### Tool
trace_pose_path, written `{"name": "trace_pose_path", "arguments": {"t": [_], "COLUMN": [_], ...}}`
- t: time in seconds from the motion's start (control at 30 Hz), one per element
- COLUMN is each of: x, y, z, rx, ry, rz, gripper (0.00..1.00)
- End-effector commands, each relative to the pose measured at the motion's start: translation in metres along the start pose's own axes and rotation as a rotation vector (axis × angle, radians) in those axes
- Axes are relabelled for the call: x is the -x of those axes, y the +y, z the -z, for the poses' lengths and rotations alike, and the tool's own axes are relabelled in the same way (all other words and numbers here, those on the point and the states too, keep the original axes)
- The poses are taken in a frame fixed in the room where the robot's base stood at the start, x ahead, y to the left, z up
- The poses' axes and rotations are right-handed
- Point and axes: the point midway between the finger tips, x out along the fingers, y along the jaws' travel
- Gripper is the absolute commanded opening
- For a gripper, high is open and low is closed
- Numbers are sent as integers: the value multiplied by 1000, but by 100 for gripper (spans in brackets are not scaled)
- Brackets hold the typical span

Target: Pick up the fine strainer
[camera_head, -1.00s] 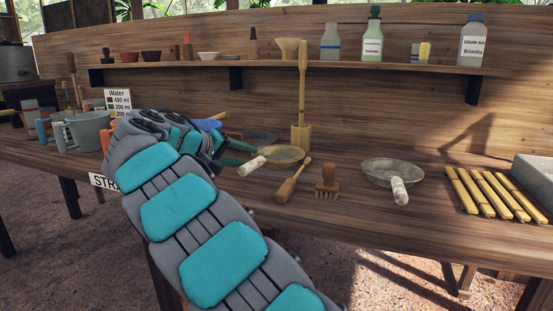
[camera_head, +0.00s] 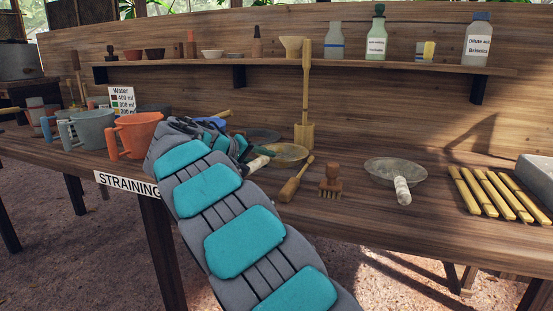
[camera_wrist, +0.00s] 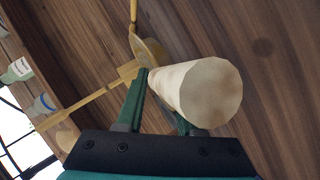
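One strainer with a yellowish mesh bowl (camera_head: 287,152) lies on the workbench, its pale round handle (camera_head: 258,162) toward my arm. A second, greyer strainer (camera_head: 393,171) lies farther right, its pale handle toward the front edge. I cannot tell by mesh which is finer. My gripper (camera_head: 245,150) is at the handle of the yellowish strainer, partly hidden by my arm. In the wrist view, the handle (camera_wrist: 208,88) fills the space at my fingers (camera_wrist: 160,92), which stand apart. One finger is left of it and the other is partly hidden behind it. I see no clear grip.
A wooden paddle (camera_head: 306,95) stands upright behind the strainer. A flat wooden brush (camera_head: 296,180) and a bristle brush (camera_head: 331,182) lie to the right. Mugs, including an orange one (camera_head: 135,135), stand at left. Yellow slats (camera_head: 490,190) lie at far right. A shelf (camera_head: 270,64) runs above.

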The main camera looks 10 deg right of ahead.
Motion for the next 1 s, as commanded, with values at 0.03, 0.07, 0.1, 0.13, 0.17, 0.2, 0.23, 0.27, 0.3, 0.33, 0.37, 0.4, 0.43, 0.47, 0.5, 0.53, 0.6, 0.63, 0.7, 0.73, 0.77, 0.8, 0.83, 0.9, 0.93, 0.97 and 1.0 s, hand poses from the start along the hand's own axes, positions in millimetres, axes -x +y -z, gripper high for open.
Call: {"name": "trace_pose_path", "arguments": {"t": [0.03, 0.07, 0.1, 0.13, 0.17, 0.2, 0.23, 0.27, 0.3, 0.33, 0.37, 0.4, 0.43, 0.47, 0.5, 0.53, 0.6, 0.63, 0.7, 0.73, 0.77, 0.8, 0.83, 0.9, 0.93, 0.97, 1.0], "x": [0, 0, 0, 0, 0, 0, 0, 0, 0, 0, 0, 0, 0, 0, 0, 0, 0, 0, 0, 0, 0, 0, 1, 1, 2, 3, 4], "y": [0, 0, 0, 0, 0, 0, 0, 0, 0, 0, 0, 0, 0, 0, 0, 0, 0, 0, 0, 0, 0, 0, 1, 2, 3, 4, 7], "z": [0, 0, 0, 0, 0, 0, 0, 0, 0, 0, 0, 0, 0, 0, 0, 0, 0, 0, 0, 0, 0, 0, 1, 2, 2, 3, 4], "rx": [0, 0, 0, 0, 0, 0, 0, 0, 0, 0, 0, 0, 0, 0, 0, 0, 0, 0, 0, 0, 0, 0, 0, 0, -1, -1, -1], "ry": [0, 0, 0, 0, 0, 0, 0, 0, 0, 0, 1, 1, 0, 0, 0, 0, 1, 1, 1, 1, 1, 1, 1, 1, 1, 1, 2], "rz": [0, 0, 0, 0, 0, 0, 0, 0, 0, 0, 0, 0, 0, 0, 0, 0, 0, 0, 0, 0, 0, 0, 0, 0, 0, 0, 0], "gripper": [24, 20, 16, 12, 9, 4, 1, 0, 0, 0, 0, 0, 0, 0, 0, 0, 0, 0, 0, 0, 0, 0, 0, 0, 0, 0, 0]}}
